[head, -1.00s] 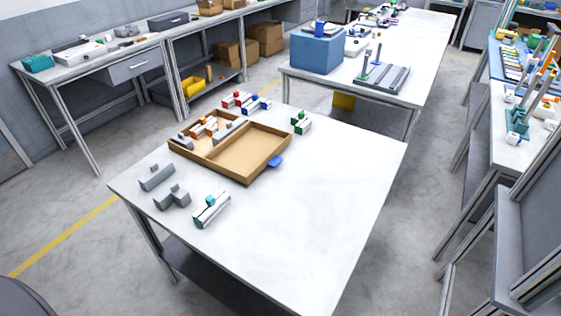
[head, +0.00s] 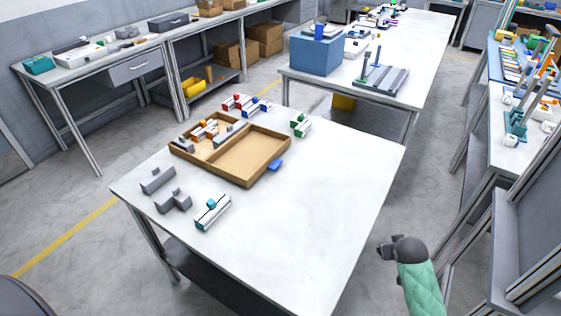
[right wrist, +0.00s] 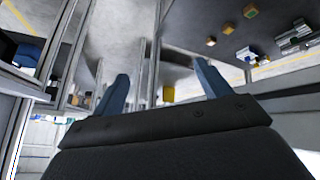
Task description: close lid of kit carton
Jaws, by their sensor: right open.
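The kit carton (head: 197,162) is a shallow brown open box on the near white table, left of its middle. Its left part holds several orange, white and grey parts. The lid (head: 250,156) looks like the shallow brown tray-shaped half folded open on the right, lying flat, with a blue tab (head: 276,165) at its right edge. My right gripper (head: 384,251) is at the lower right, off the table's right edge and well away from the carton. In the right wrist view its two blue fingers (right wrist: 160,88) stand apart with nothing between them. My left gripper is not in view.
Grey blocks (head: 158,180) and a teal-and-white part (head: 213,211) lie in front of the carton. Red, blue and green parts (head: 301,125) lie behind it. The right half of the table (head: 330,190) is clear. A rack (head: 515,240) stands at the right.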

